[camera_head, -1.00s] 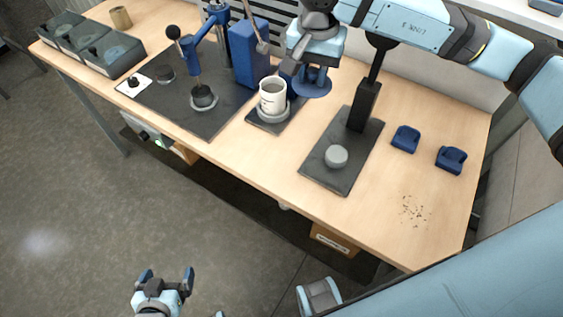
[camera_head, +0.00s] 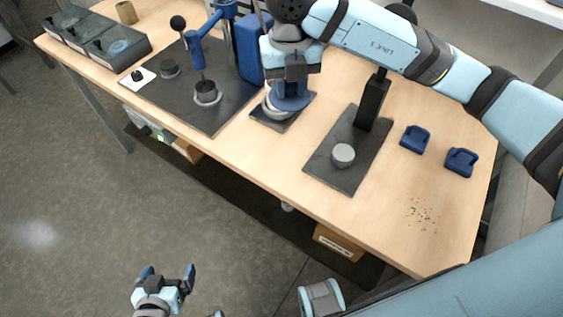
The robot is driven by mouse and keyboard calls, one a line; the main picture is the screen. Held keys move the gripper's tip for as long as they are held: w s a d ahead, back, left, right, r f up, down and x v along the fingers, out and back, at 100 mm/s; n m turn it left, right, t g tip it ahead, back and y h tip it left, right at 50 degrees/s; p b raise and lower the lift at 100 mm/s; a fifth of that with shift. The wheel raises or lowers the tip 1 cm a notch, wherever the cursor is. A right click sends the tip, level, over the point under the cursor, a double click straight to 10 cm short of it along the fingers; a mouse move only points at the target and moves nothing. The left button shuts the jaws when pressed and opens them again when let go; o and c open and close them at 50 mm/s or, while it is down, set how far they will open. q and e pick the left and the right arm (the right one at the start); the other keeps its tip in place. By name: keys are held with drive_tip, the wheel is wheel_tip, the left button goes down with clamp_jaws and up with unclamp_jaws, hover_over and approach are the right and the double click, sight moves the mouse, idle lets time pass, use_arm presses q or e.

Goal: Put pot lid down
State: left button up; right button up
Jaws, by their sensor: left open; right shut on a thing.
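The pot lid (camera_head: 292,103) is a round blue disc. My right gripper (camera_head: 289,88) is shut on it and holds it over the white pot (camera_head: 272,110). The lid and gripper hide most of the pot, so I cannot tell whether the lid touches its rim. The pot stands on a small dark base (camera_head: 286,121). My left gripper (camera_head: 168,271) is open and empty, low in front of the table, over the floor.
A blue block (camera_head: 249,50) and a lever press (camera_head: 200,62) on a dark mat stand to the left. A dark stand (camera_head: 338,178) with a grey disc is at the right, with two blue holders (camera_head: 461,162) beyond. The right front tabletop has dark specks (camera_head: 422,214).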

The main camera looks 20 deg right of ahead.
drive_tip(key=m, duration=0.2)
drive_tip(key=a+m, duration=0.1)
drive_tip(key=m, duration=0.1)
drive_tip(key=shift+s+f+m, duration=0.1)
drive_tip(key=shift+f+m, duration=0.1)
drive_tip(key=shift+m, duration=0.1)
drive_tip(key=m, duration=0.3)
drive_tip(key=shift+a+f+m, duration=0.1)
drive_tip(key=shift+a+m, duration=0.25)
drive_tip(key=shift+m, duration=0.05)
drive_tip(key=shift+s+f+b, duration=0.1)
drive_tip(key=shift+f+b, duration=0.2)
drive_tip(key=shift+b, duration=0.05)
drive_tip(key=b, duration=0.1)
hover_over(282, 162)
wheel_tip(282, 162, down, 14)
drive_tip(key=shift+f, duration=0.25)
drive_tip(key=shift+a+f+b, duration=0.1)
drive_tip(key=shift+f+b, duration=0.2)
drive_tip(key=shift+f, duration=2.15)
drive_tip(key=shift+f, duration=0.2)
drive_tip(key=o, duration=0.9)
drive_tip(key=shift+r, duration=0.1)
